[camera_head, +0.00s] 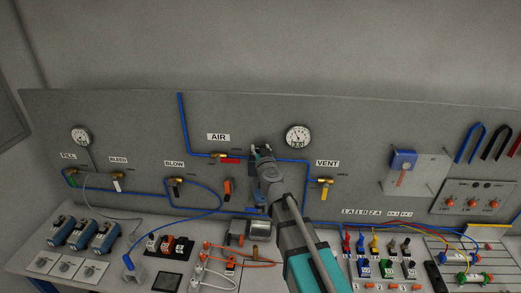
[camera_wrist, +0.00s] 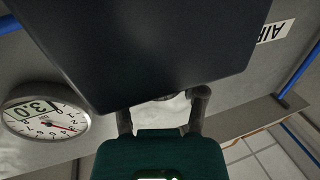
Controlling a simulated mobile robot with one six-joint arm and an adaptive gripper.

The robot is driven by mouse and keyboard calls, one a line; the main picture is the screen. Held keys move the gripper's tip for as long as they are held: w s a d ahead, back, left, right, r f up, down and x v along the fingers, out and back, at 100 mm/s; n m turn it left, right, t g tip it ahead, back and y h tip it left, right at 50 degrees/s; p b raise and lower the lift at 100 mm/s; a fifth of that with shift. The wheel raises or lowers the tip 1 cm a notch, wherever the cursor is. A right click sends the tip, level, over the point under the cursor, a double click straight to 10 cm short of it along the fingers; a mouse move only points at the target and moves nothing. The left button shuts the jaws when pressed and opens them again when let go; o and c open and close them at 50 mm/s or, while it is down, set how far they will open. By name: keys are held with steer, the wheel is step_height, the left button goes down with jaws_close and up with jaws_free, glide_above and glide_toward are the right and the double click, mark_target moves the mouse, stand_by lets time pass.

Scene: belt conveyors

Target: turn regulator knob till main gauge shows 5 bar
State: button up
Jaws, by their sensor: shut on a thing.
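The main gauge (camera_head: 298,136) is a round white dial on the grey panel, right of the AIR sign. It also shows in the wrist view (camera_wrist: 45,112), turned over, with a red needle and a green display that appears to read 3.0. My gripper (camera_head: 262,157) is at the panel on the blue air line, left of and below the gauge. In the wrist view its two fingers (camera_wrist: 163,104) are shut on the regulator knob. The knob is hidden, and a large dark block covers the upper middle of that view.
A red-handled valve (camera_head: 229,160) is just left of my gripper. The yellow-handled VENT valve (camera_head: 323,188) is to the right. A smaller gauge (camera_head: 81,136) hangs at the far left. The bench below holds cables, blocks and switches. The wall above the panel is clear.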

steer(key=m+h, duration=0.2)
steer(key=h, duration=0.1)
steer(key=m+h, duration=0.2)
steer(key=h, duration=0.1)
steer(key=shift+w+a+t, duration=0.1)
steer(key=shift+a+t, duration=0.05)
steer(key=shift+t, duration=0.15)
steer(key=m+h, duration=0.2)
steer(key=h, duration=0.1)
steer(key=m+g+h, duration=0.1)
steer(key=h, duration=0.1)
steer(key=shift+m+g+h, duration=0.3)
steer(key=shift+m+h, duration=0.1)
steer(key=m+g+h, duration=0.2)
steer(key=h, duration=0.2)
steer(key=shift+w+m, duration=0.1)
steer(key=shift+m, duration=0.3)
steer(key=shift+m+g+h, duration=1)
steer(key=shift+g, duration=0.2)
steer(key=shift+s, duration=0.2)
steer(key=o, duration=0.9)
steer(key=shift+d, duration=0.2)
steer(key=shift+c, duration=0.2)
steer(key=shift+a, duration=0.1)
